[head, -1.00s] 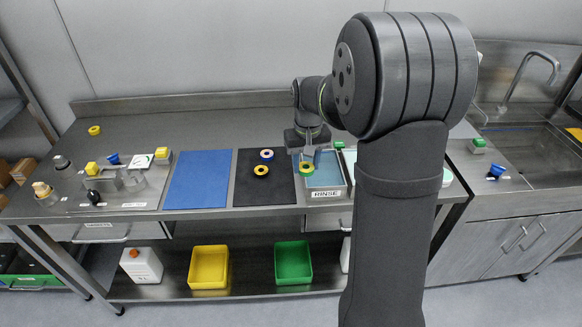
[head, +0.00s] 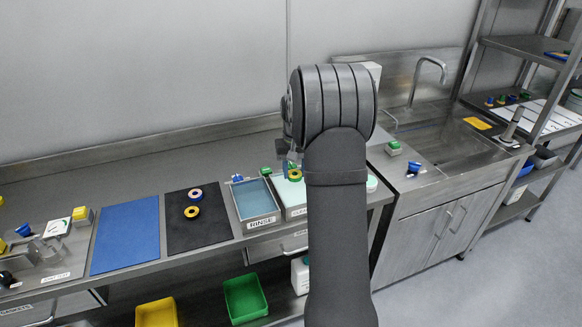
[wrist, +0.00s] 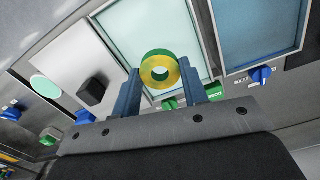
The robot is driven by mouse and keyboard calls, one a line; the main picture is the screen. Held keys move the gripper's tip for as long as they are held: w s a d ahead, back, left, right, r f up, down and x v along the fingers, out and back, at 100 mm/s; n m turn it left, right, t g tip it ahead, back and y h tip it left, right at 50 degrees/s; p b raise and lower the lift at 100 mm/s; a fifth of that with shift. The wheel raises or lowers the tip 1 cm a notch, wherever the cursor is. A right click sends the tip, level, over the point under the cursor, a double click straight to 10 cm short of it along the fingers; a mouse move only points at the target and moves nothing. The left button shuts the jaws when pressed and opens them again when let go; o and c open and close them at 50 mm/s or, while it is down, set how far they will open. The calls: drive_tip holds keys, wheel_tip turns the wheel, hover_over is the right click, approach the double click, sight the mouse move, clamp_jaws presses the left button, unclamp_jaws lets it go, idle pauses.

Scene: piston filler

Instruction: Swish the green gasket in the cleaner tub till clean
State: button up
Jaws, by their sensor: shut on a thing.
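My gripper (wrist: 160,82) is shut on the green gasket (wrist: 152,57), a ring with a green outer side and a yellow face. In the wrist view the ring sits between the two blue-grey fingers, in front of a tub of pale teal liquid (wrist: 136,22). That tub, seemingly the cleaner tub, shows in the head view (head: 291,206), right of the rinse tub (head: 258,222) and partly hidden by my arm. The gasket (head: 294,178) appears over this tub in the head view; I cannot tell whether it touches the liquid.
The rinse tub also shows in the wrist view (wrist: 258,30). A black mat (head: 197,236) with a pink-and-blue ring (head: 195,194) and a yellow ring (head: 192,212) lies left of it, then a blue mat (head: 125,236). A sink (head: 455,150) is at the right.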

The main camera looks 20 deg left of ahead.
drive_tip(key=shift+f, duration=4.1)
drive_tip(key=shift+r, duration=0.2)
drive_tip(key=shift+r, duration=0.75)
drive_tip(key=shift+f, duration=0.1)
drive_tip(key=shift+f, duration=0.85)
drive_tip(key=shift+r, duration=0.1)
drive_tip(key=shift+r, duration=0.85)
drive_tip(key=shift+f, duration=0.15)
drive_tip(key=shift+f, duration=0.75)
